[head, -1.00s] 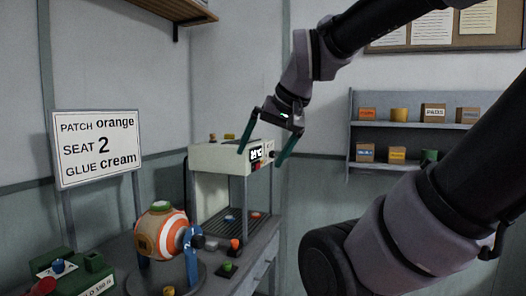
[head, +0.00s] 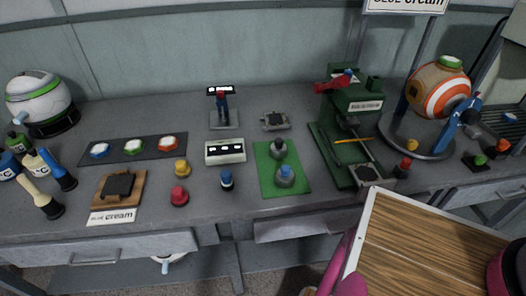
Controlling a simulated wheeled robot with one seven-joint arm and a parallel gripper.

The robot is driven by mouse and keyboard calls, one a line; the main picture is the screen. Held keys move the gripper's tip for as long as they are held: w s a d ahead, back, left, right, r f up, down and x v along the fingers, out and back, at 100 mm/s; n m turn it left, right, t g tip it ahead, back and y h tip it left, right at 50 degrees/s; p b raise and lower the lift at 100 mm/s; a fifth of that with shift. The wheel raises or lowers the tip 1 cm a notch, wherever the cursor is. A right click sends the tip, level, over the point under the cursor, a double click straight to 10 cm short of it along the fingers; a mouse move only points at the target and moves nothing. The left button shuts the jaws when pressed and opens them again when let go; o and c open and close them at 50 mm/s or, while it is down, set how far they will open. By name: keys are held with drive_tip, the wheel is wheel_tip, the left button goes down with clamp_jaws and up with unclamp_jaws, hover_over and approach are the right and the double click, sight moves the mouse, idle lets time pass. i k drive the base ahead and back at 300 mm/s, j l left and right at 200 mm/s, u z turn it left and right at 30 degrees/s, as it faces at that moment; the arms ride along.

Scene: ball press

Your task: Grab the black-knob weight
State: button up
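On the green mat (head: 263,186) in the middle of the bench stand two small grey weights. The rear one (head: 278,149) has a dark knob that looks black. The front one (head: 285,175) has a blue knob. They stand upright and apart from each other.
A green press (head: 350,110) stands just right of the mat. A white box with dark windows (head: 225,152) and a blue-topped piece (head: 227,180) are to its left. A wood-topped surface with a white rim (head: 364,230) fills the lower right.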

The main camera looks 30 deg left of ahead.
sight(278, 150)
drive_tip(key=u, duration=1.4)
drive_tip(key=k+j+u, duration=0.4)
drive_tip(key=k+j, duration=0.1)
drive_tip(key=k, duration=0.05)
